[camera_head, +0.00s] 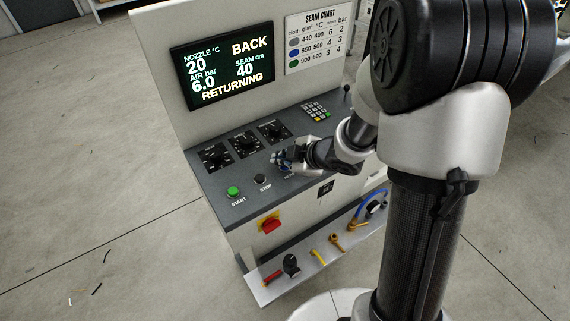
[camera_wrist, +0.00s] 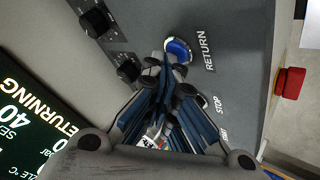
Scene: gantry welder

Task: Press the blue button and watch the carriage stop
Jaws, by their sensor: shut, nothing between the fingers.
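The blue button (camera_wrist: 178,49) sits in a pale ring on the grey panel, labelled RETURN, in the wrist view. My gripper (camera_wrist: 164,64) is shut and empty, with its fingertips right at the button's edge; I cannot tell whether they touch it. In the head view my gripper (camera_head: 281,160) reaches down onto the console from the right and hides most of the button. The display (camera_head: 222,65) reads BACK and RETURNING, with nozzle 20, air 6.0 and seam 40. The carriage itself cannot be made out in either view.
A green START button (camera_head: 233,191) and a dark STOP button (camera_head: 260,179) lie left of my gripper. Three black dials (camera_head: 246,145) and a keypad (camera_head: 317,112) are behind. A red switch (camera_head: 270,223) is on the front face, above a tool shelf (camera_head: 300,279).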

